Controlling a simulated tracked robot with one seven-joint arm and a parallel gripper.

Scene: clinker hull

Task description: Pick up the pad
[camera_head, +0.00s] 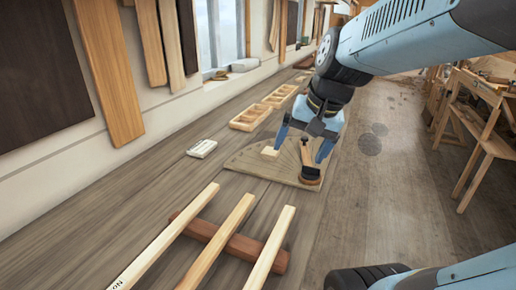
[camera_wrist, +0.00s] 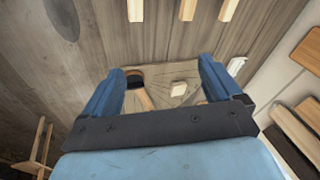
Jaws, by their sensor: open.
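A small pale cream block (camera_head: 270,151), which may be the pad, lies on a thin wooden board with a curved edge (camera_head: 245,163). It also shows in the wrist view (camera_wrist: 184,87), between my fingers. A tool with a wooden handle and dark base (camera_head: 310,174) lies on the board to its right; it is near the left finger in the wrist view (camera_wrist: 135,80). I cannot tell for sure which of these is the pad. My gripper (camera_head: 301,151) is open and empty, above the board. Its two blue fingers are spread wide in the wrist view (camera_wrist: 161,66).
A small white item (camera_head: 202,148) lies left of the board. A wooden compartment tray (camera_head: 250,117) stands behind it. Pale battens (camera_head: 222,240) rest across a reddish-brown bar (camera_head: 240,246) in front. A wall with leaning planks runs along the left. A wooden trestle (camera_head: 484,140) stands at right.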

